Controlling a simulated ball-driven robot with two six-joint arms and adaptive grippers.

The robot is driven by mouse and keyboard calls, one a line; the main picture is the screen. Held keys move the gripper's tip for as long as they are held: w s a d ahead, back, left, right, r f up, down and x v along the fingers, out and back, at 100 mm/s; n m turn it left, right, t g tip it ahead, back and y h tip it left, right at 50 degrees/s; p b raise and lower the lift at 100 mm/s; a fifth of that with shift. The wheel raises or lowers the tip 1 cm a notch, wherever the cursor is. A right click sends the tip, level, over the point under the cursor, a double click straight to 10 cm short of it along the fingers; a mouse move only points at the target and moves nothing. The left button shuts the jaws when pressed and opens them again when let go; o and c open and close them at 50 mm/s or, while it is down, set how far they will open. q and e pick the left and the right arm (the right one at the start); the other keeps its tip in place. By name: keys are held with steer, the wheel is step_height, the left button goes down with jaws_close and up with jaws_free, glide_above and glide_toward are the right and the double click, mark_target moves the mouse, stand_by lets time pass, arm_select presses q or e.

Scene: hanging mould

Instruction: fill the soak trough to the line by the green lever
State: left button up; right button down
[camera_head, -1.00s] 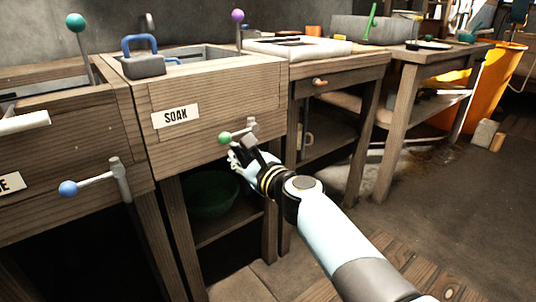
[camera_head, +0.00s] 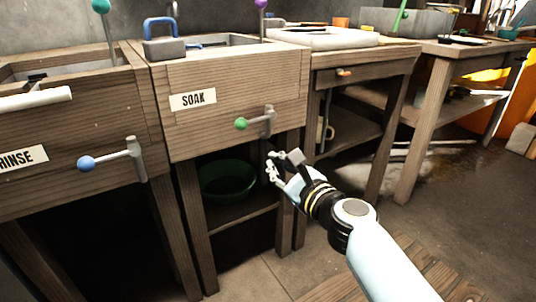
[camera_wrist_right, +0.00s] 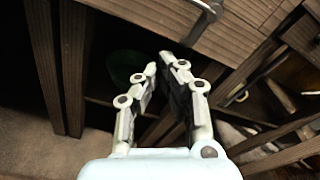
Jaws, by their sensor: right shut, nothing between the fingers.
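The soak trough (camera_head: 235,85) is a wooden-fronted basin with a SOAK label (camera_head: 193,99). A lever with a green knob (camera_head: 241,124) sits on its front, its arm pointing left from a grey pivot (camera_head: 269,119). A grey metal piece (camera_wrist_right: 207,12) shows at the top of the right wrist view. My right gripper (camera_head: 272,165) is below and right of the green knob, apart from it, shut and empty; its fingers (camera_wrist_right: 160,62) also show in the wrist view. The water level and any fill line are hidden from here. My left gripper is out of view.
The rinse trough (camera_head: 100,130) stands left with a blue-knobbed lever (camera_head: 86,163). Tall levers with a teal ball (camera_head: 101,6) and a purple ball (camera_head: 261,4) rise behind. A green bowl (camera_head: 228,180) sits on the shelf below. Floor (camera_head: 290,270) in front is open.

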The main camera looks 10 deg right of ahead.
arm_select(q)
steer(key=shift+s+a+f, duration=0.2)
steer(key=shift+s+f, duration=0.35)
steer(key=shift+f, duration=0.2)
arm_select(e)
steer(key=shift+v, duration=2.05)
